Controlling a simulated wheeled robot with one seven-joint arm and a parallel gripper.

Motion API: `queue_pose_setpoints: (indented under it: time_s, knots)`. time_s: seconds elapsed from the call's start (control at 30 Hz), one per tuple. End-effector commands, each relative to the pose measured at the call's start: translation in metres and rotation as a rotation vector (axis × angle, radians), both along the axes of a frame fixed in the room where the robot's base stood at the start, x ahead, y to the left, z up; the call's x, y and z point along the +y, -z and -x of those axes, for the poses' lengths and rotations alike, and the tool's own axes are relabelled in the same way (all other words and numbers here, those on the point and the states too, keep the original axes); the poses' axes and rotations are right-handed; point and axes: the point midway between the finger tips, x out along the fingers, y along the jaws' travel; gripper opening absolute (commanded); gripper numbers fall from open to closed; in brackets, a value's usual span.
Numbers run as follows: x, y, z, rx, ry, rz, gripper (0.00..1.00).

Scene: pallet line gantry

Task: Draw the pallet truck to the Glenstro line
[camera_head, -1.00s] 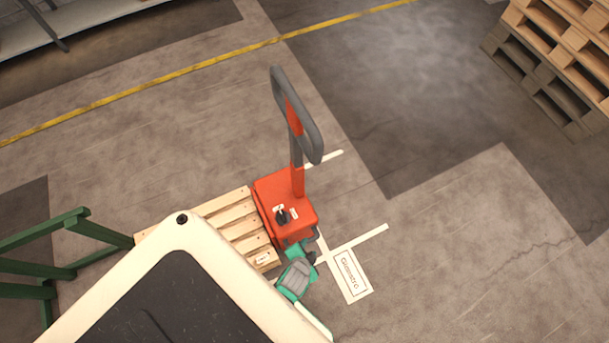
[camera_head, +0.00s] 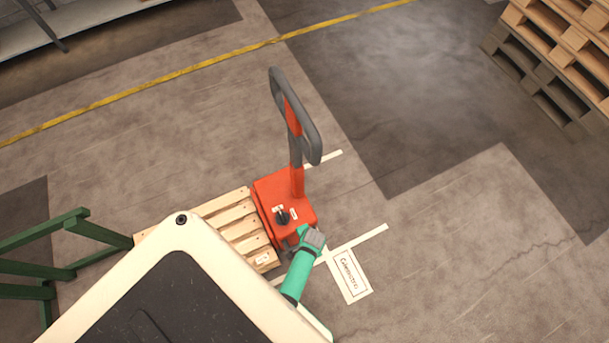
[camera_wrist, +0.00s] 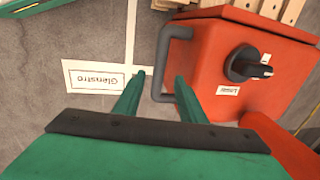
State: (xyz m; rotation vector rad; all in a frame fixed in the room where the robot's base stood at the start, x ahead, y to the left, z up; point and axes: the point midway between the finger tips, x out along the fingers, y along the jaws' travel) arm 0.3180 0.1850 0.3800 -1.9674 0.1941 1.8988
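The red pallet truck (camera_head: 284,203) stands with its grey loop handle (camera_head: 298,115) upright and a wooden pallet (camera_head: 235,225) behind its body. A white floor label reading Glenstro (camera_head: 349,274) lies beside it, with white line marks on the floor. In the wrist view the truck's red body (camera_wrist: 215,70) carries a black knob (camera_wrist: 248,66) and a grey side bar (camera_wrist: 163,62). My gripper (camera_wrist: 160,78) is open, its two green fingers apart, one on each side of the bar's lower part in that view. I cannot tell whether they touch it. The head view shows my gripper (camera_head: 311,240) beside the truck body.
A green frame (camera_head: 65,250) stands at the left. Stacked wooden pallets (camera_head: 560,55) stand at the upper right. A yellow floor line (camera_head: 200,66) crosses the upper left.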

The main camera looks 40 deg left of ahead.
Motion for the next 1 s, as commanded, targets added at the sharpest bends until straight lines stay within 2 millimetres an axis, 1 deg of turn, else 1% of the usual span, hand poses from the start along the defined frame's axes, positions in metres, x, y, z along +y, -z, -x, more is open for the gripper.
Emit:
queue_pose_setpoints:
  time_s: [0.03, 0.2, 0.4, 0.6, 0.87, 0.9, 0.97, 1.0]
  knots:
    - [0.001, 0.008, -0.001, 0.001, -0.001, 0.002, 0.37]
    - [0.004, 0.030, -0.002, 0.001, -0.001, 0.002, 0.37]
    - [0.008, 0.047, -0.004, -0.001, -0.001, 0.000, 0.37]
    - [0.009, 0.053, -0.004, -0.001, 0.001, -0.001, 0.37]
    - [0.009, 0.054, -0.004, -0.001, 0.000, -0.001, 0.37]
    - [0.009, 0.054, -0.004, -0.001, 0.000, -0.001, 0.28]
    - [0.009, 0.054, -0.004, -0.001, 0.000, -0.001, 0.13]
    - [0.009, 0.054, -0.004, -0.001, 0.000, -0.001, 0.04]
